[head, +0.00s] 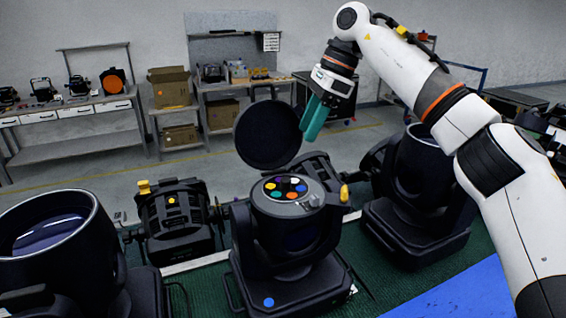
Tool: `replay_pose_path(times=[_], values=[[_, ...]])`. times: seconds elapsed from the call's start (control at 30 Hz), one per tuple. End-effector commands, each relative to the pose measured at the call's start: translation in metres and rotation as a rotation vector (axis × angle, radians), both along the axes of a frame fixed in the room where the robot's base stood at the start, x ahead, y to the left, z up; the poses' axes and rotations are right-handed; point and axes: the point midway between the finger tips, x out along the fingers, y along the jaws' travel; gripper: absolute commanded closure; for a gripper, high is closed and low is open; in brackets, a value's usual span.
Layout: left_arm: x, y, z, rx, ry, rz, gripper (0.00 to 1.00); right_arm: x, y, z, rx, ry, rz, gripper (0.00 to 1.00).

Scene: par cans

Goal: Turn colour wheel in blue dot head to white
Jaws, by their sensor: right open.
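The moving head with a blue dot (268,302) on its base stands at the centre front. Its round lid (268,134) is swung up behind it. The colour wheel (284,189) lies exposed on top, with several small coloured discs on a dark plate. The discs are too small to tell which one is set in the working position. My right gripper (314,120), with teal fingers, hangs above and behind the head, right of the raised lid, apart from the wheel. It is open, though the finger gap hardly shows. My left gripper is out of view.
Another moving head (420,190) stands to the right, and a large one (50,235) at the left front. A smaller lamp (175,218) with a yellow knob stands between. All are on a green surface (195,284). A blue mat (470,295) is at the lower right. Benches are behind.

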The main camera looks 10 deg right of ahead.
Motion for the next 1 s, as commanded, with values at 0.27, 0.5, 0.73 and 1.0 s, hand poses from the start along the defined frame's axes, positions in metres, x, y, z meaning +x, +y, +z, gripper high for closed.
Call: replay_pose_path(times=[0.27, 0.5, 0.73, 1.0], values=[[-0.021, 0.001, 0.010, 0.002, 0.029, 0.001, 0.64, 0.000, 0.013, -0.031, -0.003, 0.004, 0.002, 0.57], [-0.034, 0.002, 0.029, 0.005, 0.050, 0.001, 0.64, 0.001, 0.032, -0.075, -0.002, 0.005, 0.001, 0.57], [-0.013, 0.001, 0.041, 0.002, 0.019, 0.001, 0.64, 0.002, 0.043, -0.102, 0.000, 0.002, 0.001, 0.57], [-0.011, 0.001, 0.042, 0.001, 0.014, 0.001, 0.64, 0.002, 0.046, -0.111, 0.000, 0.000, 0.000, 0.57]])
